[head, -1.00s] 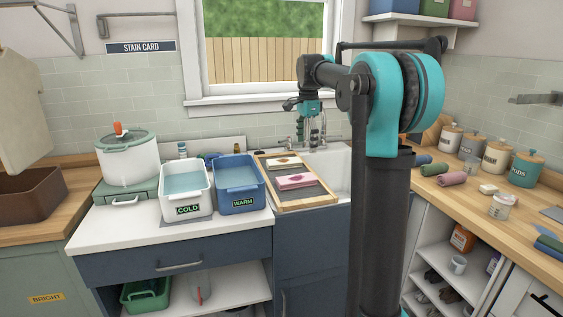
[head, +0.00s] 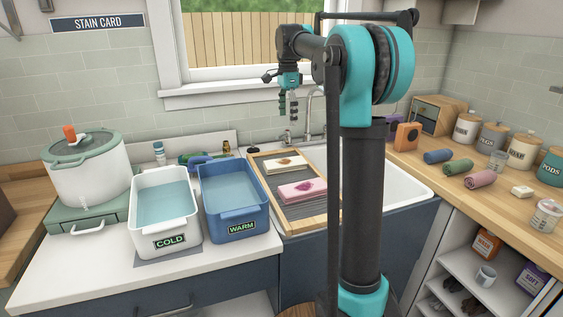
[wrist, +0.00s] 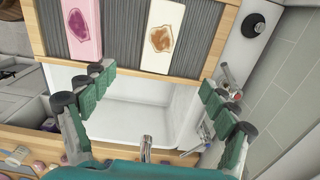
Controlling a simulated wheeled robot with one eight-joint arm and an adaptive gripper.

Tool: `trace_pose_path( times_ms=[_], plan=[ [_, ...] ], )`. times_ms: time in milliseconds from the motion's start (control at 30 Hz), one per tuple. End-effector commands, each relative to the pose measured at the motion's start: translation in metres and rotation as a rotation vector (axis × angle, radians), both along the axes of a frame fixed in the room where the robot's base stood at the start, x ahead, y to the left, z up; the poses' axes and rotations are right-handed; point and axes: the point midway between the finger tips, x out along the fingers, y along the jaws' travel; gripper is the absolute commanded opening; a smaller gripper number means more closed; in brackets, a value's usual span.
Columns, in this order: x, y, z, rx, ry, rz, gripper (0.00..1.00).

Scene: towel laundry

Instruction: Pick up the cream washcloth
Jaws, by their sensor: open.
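The cream washcloth (head: 287,163) lies flat and folded on a wood-framed ribbed board (head: 256,176), with a brown stain on top. It also shows in the wrist view (wrist: 161,38), near the top middle. A pink washcloth (head: 301,190) with a dark red stain lies beside it on the same board. My gripper (head: 288,108) hangs above the sink area behind the board, apart from the cloths. In the wrist view my gripper (wrist: 160,88) is open and empty, its fingers spread over the white sink with the cream washcloth beyond the fingertips.
A white COLD tub (head: 165,242) and a blue WARM tub (head: 240,228) of water stand left of the board. The sink (head: 405,190) has a faucet (head: 309,115) at its back. Rolled towels (head: 480,179) and jars line the right counter.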

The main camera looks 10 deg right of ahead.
Motion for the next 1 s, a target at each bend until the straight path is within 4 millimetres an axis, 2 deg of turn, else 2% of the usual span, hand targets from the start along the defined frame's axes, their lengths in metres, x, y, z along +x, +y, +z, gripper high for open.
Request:
trace_pose_path(
  times_ms=[500, 633, 867, 1000],
  plan=[
    [0.0, 0.001, -0.095, 0.0, 0.0, 0.0, 0.86],
    [0.0, 0.001, -0.111, 0.0, 0.0, 0.0, 0.86],
    [0.0, 0.002, -0.125, 0.0, 0.0, 0.001, 0.86],
    [0.0, 0.007, -0.145, 0.0, 0.0, 0.001, 0.86]
  ],
)
